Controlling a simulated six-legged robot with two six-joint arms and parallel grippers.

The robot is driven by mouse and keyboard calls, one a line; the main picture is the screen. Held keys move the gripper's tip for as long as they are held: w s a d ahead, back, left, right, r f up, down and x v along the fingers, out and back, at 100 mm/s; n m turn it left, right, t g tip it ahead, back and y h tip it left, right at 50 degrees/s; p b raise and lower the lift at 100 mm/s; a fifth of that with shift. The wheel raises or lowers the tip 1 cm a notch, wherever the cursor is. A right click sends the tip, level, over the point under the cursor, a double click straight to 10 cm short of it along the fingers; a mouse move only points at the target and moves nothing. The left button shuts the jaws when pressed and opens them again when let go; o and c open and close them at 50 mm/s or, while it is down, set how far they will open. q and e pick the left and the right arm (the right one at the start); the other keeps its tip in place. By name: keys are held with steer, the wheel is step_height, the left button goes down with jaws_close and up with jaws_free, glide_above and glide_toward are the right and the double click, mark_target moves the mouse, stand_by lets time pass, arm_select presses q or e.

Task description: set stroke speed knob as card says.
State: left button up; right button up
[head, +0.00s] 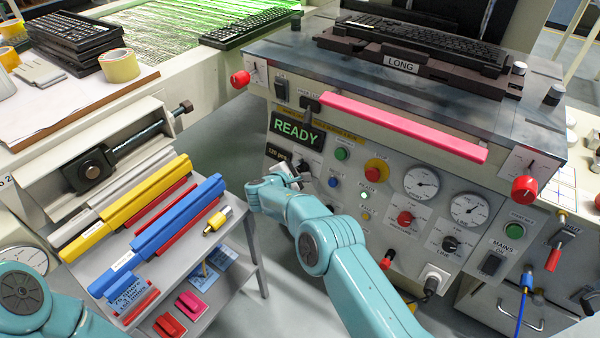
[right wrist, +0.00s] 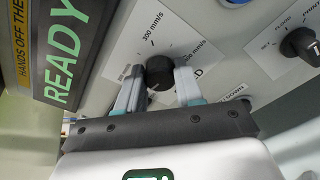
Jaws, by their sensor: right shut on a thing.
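The stroke speed knob (right wrist: 160,72) is black and round on a white scale plate (right wrist: 180,35) in the right wrist view. The scale has several mm/s marks; the top one reads 300 mm/s, and the left one is partly covered. My right gripper (right wrist: 160,88) is shut on the knob, one finger on each side. The knob's pointer cannot be made out. In the head view my right gripper (head: 285,178) is at the machine's front panel, below the READY display, and hides the knob. A blue card with handwriting (head: 130,290) lies at the shelf's front; its text is not clearly readable. My left gripper is out of view.
The READY display (head: 296,131) is just above my right gripper. Another black knob (right wrist: 300,45) is to the right in the right wrist view. A red button (head: 376,168) and gauges (head: 421,183) are farther right. A shelf with yellow and blue bars (head: 180,220) stands left.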

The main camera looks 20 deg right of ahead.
steer(key=shift+f, duration=0.1)
stand_by(0.3)
steer(key=o, duration=1)
steer(key=shift+p+v, duration=1.1)
steer(key=shift+v, duration=2.65)
